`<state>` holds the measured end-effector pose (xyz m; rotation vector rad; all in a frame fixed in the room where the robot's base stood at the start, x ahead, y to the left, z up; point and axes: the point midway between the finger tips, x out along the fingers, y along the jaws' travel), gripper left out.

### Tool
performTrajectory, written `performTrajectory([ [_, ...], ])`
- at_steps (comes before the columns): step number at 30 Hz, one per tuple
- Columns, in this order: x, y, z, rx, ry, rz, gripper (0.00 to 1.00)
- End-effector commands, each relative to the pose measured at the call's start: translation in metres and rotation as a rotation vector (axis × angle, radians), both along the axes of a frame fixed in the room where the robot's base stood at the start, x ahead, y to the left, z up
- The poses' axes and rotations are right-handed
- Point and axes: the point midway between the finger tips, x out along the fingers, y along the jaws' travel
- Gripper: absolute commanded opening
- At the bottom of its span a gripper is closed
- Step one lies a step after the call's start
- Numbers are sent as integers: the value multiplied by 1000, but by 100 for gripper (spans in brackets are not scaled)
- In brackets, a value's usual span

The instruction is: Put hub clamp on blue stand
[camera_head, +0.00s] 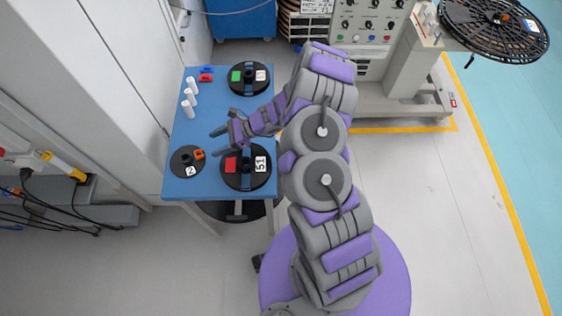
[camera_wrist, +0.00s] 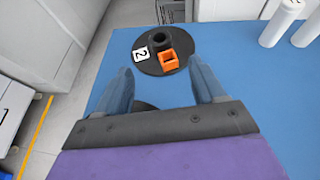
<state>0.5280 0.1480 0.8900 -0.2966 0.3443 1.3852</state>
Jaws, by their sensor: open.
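A small orange part (camera_head: 198,154), which looks like a hub clamp, sits on the small black disc (camera_head: 177,166) labelled 2. In the wrist view, this orange clamp (camera_wrist: 169,60) lies beside the dark hub post, ahead of and between my fingers. My gripper (camera_head: 216,141) is open and empty above the blue table (camera_head: 207,120), up and right of the clamp. In the wrist view, the fingers of my gripper (camera_wrist: 160,80) are spread apart and do not touch the clamp.
Black reels with a red block (camera_head: 231,165) and a green block (camera_head: 237,76) stand on the table. Several white cylinders (camera_head: 190,100) and small blue (camera_head: 207,69) and red (camera_head: 206,78) parts are near its left edge. A control cabinet (camera_head: 365,30) stands behind.

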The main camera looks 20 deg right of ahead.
Motion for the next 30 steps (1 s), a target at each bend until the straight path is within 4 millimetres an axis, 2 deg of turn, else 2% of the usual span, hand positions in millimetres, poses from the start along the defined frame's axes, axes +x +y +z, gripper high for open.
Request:
performTrajectory([
  [2, -1, 2, 6, 1, -11, 13, 69],
  [5, -5, 11, 27, 5, -53, 67, 69],
  [8, -15, 25, 64, 8, -128, 162, 69],
  [12, -42, 42, 119, 0, -249, 328, 69],
  [17, -80, 50, 169, -36, -377, 514, 69],
  [24, -143, 42, 223, -134, -545, 784, 69],
  [30, -196, 19, 251, -246, -653, 995, 69],
])
